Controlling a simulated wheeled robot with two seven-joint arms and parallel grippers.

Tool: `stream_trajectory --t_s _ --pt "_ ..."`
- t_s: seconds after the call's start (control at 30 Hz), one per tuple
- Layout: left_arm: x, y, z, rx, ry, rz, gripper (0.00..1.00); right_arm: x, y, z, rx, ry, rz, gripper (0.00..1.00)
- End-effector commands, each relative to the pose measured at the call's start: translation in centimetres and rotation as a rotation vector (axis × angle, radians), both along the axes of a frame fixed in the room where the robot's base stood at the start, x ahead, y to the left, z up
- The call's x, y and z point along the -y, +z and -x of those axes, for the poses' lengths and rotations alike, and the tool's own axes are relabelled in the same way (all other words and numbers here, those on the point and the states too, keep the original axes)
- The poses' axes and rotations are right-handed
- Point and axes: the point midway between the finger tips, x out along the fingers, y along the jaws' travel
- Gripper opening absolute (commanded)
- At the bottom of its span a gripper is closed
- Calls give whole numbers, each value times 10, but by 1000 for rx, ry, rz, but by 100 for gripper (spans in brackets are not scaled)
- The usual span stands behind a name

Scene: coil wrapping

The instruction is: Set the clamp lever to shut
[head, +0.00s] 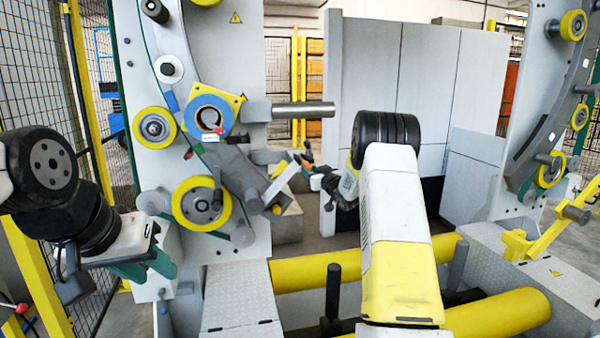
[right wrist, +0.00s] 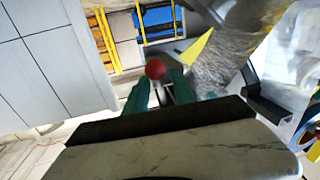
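In the right wrist view, a red ball knob (right wrist: 155,70), which looks like the clamp lever's end, stands on a thin stem. My right gripper (right wrist: 160,78) is open, with its green fingers apart on either side of the knob and stem. I cannot tell whether either finger touches them. In the head view my right gripper (head: 318,170) is small, beside the grey machine panel's arm, and the lever is hard to make out there. My left gripper (head: 150,268) hangs at the lower left, away from the lever. Its finger gap does not show clearly.
A grey machine panel with yellow rollers (head: 202,205) and a protruding metal bar (head: 303,111) stands close to my right gripper. Thick yellow rollers (head: 300,272) lie below. A wrapped, shiny cylinder (right wrist: 225,65) is right of the knob in the wrist view.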

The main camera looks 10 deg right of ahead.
Motion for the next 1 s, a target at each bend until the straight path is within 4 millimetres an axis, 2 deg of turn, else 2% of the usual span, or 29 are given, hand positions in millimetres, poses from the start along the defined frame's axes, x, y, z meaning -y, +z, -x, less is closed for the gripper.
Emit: stream_trajectory --t_s 0.1,0.27,0.3,1.0 --pt "0 0 0 0 0 0 36 0 0 0 0 0 0 31" --pt "0 0 0 0 0 0 36 0 0 0 0 0 0 1" --pt "0 0 0 0 0 0 36 0 0 0 0 0 0 0" --pt "0 0 0 0 0 0 36 0 0 1 -1 0 0 0"
